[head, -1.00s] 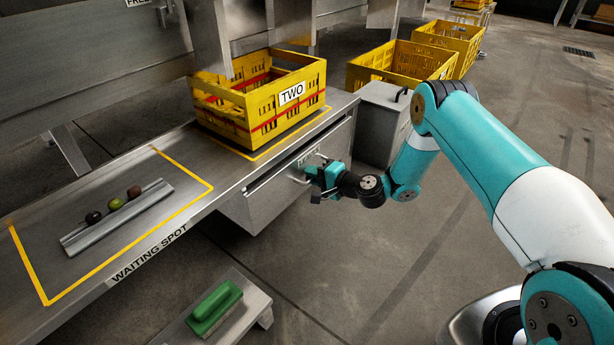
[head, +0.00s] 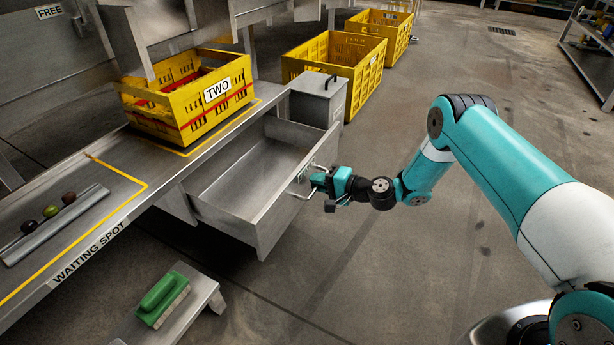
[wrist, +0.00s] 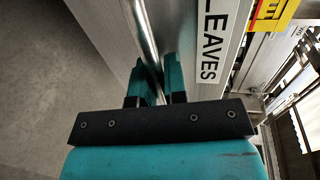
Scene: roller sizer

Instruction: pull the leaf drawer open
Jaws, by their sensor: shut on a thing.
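The leaf drawer (head: 225,208) stands pulled well out from under the steel bench in the head view. Its inside looks empty. Its front panel carries a bar handle (head: 296,190), and the wrist view shows the bar (wrist: 143,40) beside a label (wrist: 212,45) reading LEAVES. My gripper (head: 316,182) is at the drawer front, shut on the handle. In the wrist view its two teal fingers (wrist: 163,84) are on either side of the bar.
A yellow crate marked TWO (head: 190,98) stands on the bench (head: 85,225). A grey lidded box (head: 318,97) is behind the drawer, with yellow crates (head: 338,62) beyond. A green-handled brush (head: 163,298) lies on a low stand (head: 190,318). The floor right of the drawer is clear.

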